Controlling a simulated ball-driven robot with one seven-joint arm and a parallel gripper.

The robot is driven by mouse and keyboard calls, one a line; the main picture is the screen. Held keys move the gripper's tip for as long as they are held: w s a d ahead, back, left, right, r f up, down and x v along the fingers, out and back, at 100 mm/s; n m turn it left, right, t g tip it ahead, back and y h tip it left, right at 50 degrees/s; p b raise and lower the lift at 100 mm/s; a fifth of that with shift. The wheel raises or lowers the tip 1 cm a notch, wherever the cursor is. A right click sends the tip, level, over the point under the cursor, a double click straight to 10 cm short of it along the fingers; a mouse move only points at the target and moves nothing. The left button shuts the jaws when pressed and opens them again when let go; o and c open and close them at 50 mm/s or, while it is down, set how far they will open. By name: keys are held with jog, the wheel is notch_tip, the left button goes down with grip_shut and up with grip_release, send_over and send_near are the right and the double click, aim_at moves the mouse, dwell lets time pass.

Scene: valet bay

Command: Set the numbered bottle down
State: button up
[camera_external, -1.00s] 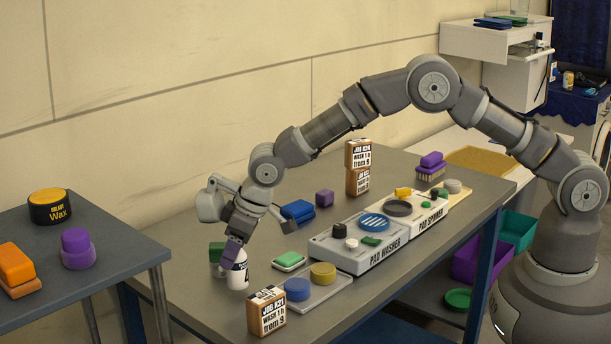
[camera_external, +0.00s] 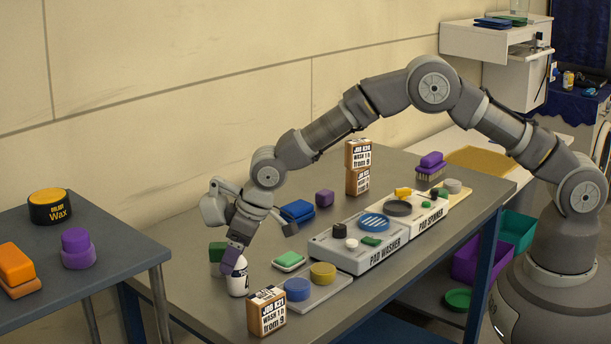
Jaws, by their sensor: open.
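The numbered bottle (camera_external: 238,281) is small and white with dark printing. It stands upright on the grey table (camera_external: 330,325) near its left end. My gripper (camera_external: 233,258) points down at the bottle's top, with its purple-grey fingers beside and above the bottle's upper part. The jaws are open. The fingers hide part of the bottle's top, and I cannot tell whether they still touch it. The printed number is too small to read.
A green block (camera_external: 217,256) stands just behind the bottle. A green-topped pad (camera_external: 289,261) and a tray (camera_external: 322,293) with blue and yellow discs lie to the right. A job-card box (camera_external: 267,312) stands in front. The pad washer (camera_external: 362,252) is further right.

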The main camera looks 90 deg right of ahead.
jog(key=p+v, duration=0.2)
jog(key=v, duration=0.9)
jog(key=shift+s+a+r, duration=0.1)
jog(key=shift+s+r, duration=0.05)
jog(key=s+a+r+t, duration=0.2)
jog(key=r, duration=0.9)
jog(key=s+a+r+n+t, duration=0.1)
jog(key=s+a+r+t, duration=0.1)
jog(key=r, duration=1)
jog(key=s+a+r+t, duration=0.1)
jog(key=a+r+t, duration=0.1)
jog(key=r, duration=0.9)
jog(key=s+a+r+t, duration=0.2)
jog(key=s+r, duration=0.6)
jog(key=r, duration=0.2)
jog(key=s+a+r+n+t+y, duration=0.1)
jog(key=s+a+r+t, duration=0.1)
jog(key=s+r, duration=0.7)
notch_tip(320, 180, up, 3)
jog(key=shift+s+f+n+t, duration=0.15)
jog(key=shift+s+n+t, duration=0.2)
jog(key=shift+t, duration=0.25)
notch_tip(320, 180, down, 7)
jog(key=b, duration=0.7)
jog(key=shift+a, duration=0.1)
